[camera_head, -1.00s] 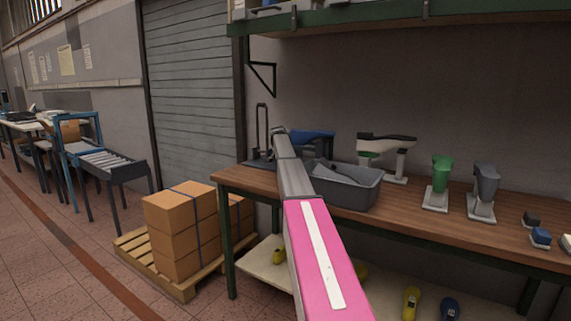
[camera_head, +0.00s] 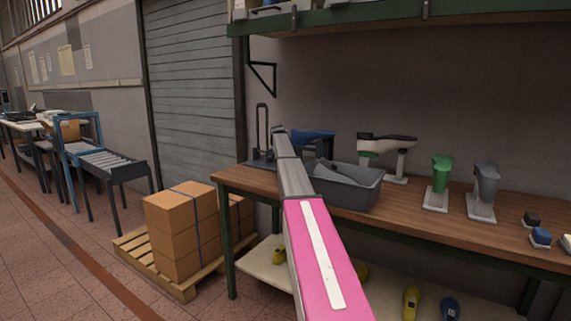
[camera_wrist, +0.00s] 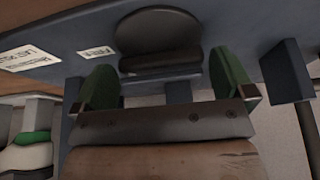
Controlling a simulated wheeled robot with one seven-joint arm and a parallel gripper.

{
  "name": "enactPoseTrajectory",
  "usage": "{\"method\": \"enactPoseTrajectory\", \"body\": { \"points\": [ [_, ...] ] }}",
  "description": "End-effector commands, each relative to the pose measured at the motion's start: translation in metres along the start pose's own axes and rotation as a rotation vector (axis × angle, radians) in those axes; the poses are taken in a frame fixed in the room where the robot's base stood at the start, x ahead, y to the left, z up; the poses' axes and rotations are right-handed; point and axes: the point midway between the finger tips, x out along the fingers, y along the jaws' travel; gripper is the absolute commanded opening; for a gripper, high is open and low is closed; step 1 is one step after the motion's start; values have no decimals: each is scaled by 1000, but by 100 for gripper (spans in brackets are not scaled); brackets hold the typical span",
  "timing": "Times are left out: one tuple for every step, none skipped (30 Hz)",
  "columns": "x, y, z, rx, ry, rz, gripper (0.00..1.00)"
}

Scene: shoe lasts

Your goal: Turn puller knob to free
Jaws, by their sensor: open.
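In the wrist view, my gripper (camera_wrist: 163,68) has two green fingers spread wide apart with nothing held between them. A dark rounded knob (camera_wrist: 158,32) lies just beyond and between the fingertips, against a blue-grey body (camera_wrist: 220,18) with white labels. In the head view, a blue machine (camera_head: 318,138) stands at the bench's left end behind the grey bin, and my arm reaches toward that end. My gripper is hidden there.
A grey bin (camera_head: 362,190) sits on the wooden bench (camera_head: 405,208) right beside my arm. A white last on a stand (camera_head: 398,150), a green one (camera_head: 441,173) and a grey one (camera_head: 484,186) stand to the right. Boxes (camera_head: 183,225) are stacked at the lower left.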

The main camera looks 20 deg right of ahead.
Motion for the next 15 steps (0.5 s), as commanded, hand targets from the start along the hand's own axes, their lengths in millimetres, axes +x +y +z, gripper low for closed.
{"method": "enactPoseTrajectory", "body": {
  "points": [
    [-6, 0, 0, 0, 1, -1, 100],
    [-9, 0, 0, 0, 1, -1, 100],
    [-15, 0, 0, 0, 1, -1, 100],
    [-20, 0, 1, -1, 1, -1, 100],
    [-26, 0, 1, 0, 1, -1, 100],
    [-34, 0, 0, 0, 1, -1, 100],
    [-40, 0, 0, 0, 2, -2, 100],
    [-46, 0, 1, 0, 2, -1, 100],
    [-54, 0, 1, 0, 1, -1, 100],
    [-59, 0, 1, 0, 1, -1, 100],
    [-65, 0, 0, 0, 1, -1, 100],
    [-72, 0, 0, 0, 1, -1, 100],
    [-76, 0, 0, 0, 1, -1, 100],
    [-81, 0, 0, 0, 1, -1, 100],
    [-86, 0, 0, 0, 0, 0, 100]
  ]
}}
